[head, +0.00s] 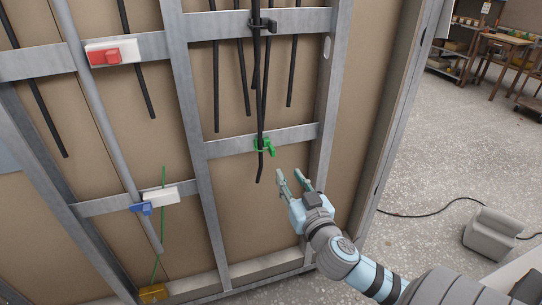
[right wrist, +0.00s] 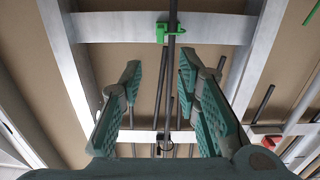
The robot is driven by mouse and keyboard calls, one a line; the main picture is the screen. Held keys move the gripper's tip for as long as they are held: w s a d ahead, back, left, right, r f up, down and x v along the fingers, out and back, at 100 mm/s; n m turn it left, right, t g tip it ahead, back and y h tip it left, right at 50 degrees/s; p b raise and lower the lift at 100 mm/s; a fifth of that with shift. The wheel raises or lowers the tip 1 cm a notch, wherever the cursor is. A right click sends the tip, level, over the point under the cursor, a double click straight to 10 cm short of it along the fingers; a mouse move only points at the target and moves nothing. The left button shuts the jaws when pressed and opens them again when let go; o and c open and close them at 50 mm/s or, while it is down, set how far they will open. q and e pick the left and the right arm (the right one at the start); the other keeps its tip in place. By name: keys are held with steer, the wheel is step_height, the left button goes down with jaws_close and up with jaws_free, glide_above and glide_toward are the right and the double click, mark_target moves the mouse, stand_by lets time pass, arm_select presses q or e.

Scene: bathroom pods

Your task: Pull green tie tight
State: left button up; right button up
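The green tie (head: 264,147) sits around the black cables where they cross a grey metal crossbar, and its green head sticks out to the right. In the right wrist view the green tie (right wrist: 162,33) is at the top, beyond my fingertips, beside a black cable (right wrist: 172,70). How tight its loop is cannot be told. My right gripper (head: 291,179) is open and empty, below and right of the green tie, and apart from it. In the right wrist view its two green-padded fingers (right wrist: 160,68) are spread wide. My left gripper is not in view.
A black tie (head: 263,22) holds the cables on the upper crossbar. Metal studs frame the brown panel. The floor at right is mostly free, with a grey box (head: 490,234) and a cable.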

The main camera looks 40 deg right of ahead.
mark_target(274, 150)
steer(key=x, duration=1.4)
steer(key=shift+w+d+r+b, duration=0.1)
steer(key=shift+w+b, duration=0.05)
steer(key=shift+b, duration=0.2)
jaws_close()
